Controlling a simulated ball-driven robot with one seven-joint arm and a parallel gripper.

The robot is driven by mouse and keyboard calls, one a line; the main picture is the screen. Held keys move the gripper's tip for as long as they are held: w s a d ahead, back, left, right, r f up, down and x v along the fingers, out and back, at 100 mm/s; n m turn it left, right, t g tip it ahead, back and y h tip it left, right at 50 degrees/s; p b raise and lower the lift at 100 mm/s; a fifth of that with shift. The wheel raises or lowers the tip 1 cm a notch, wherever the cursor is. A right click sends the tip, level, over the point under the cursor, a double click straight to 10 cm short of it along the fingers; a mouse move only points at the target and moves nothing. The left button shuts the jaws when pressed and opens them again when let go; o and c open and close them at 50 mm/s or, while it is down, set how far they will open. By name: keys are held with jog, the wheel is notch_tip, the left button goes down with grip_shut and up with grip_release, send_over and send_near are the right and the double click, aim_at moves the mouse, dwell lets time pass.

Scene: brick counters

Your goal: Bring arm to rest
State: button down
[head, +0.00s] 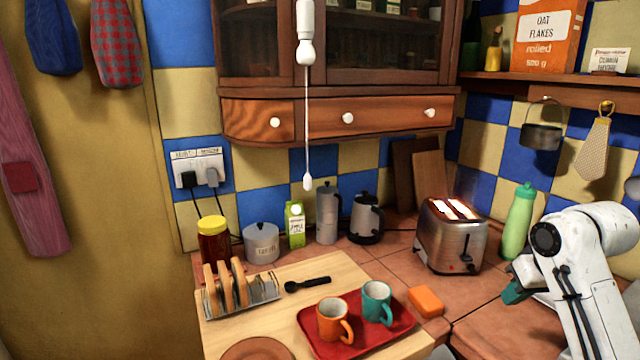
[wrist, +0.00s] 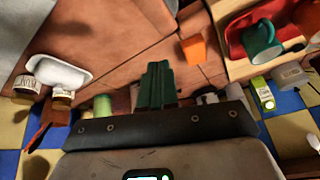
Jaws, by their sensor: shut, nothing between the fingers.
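My arm (head: 580,265) is white and bent, at the right of the head view, over the right part of the brick counter. My gripper (head: 512,293) has green fingers and sits low in front of the green bottle (head: 519,222), partly hidden by the arm. In the wrist view my gripper (wrist: 157,82) shows its green fingers together, with nothing between them. An orange block (head: 426,301) lies on the counter left of the gripper; it also shows in the wrist view (wrist: 194,50).
A toaster (head: 452,236) stands left of the bottle. A red tray (head: 384,343) with an orange mug (head: 333,320) and a teal mug (head: 376,302) lies on a wooden board (head: 222,330). A pull cord (head: 307,120) hangs in front.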

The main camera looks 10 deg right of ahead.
jog(key=s+a+f+g+y, duration=0.1)
jog(key=s+a+f, duration=0.65)
jog(key=f, duration=0.25)
jog(key=s+a+f+y, duration=0.1)
jog(key=s+a+f, duration=0.65)
jog(key=f, duration=0.25)
jog(key=s+f+g+h, duration=0.1)
jog(key=s+f, duration=0.2)
jog(key=s, duration=0.8)
jog(key=s+f+g+h, duration=0.1)
jog(key=s+f, duration=0.3)
jog(key=s, duration=0.7)
jog(key=shift+d+f+g+h, duration=0.15)
jog(key=shift+g+h, duration=0.15)
jog(key=shift+g, duration=0.3)
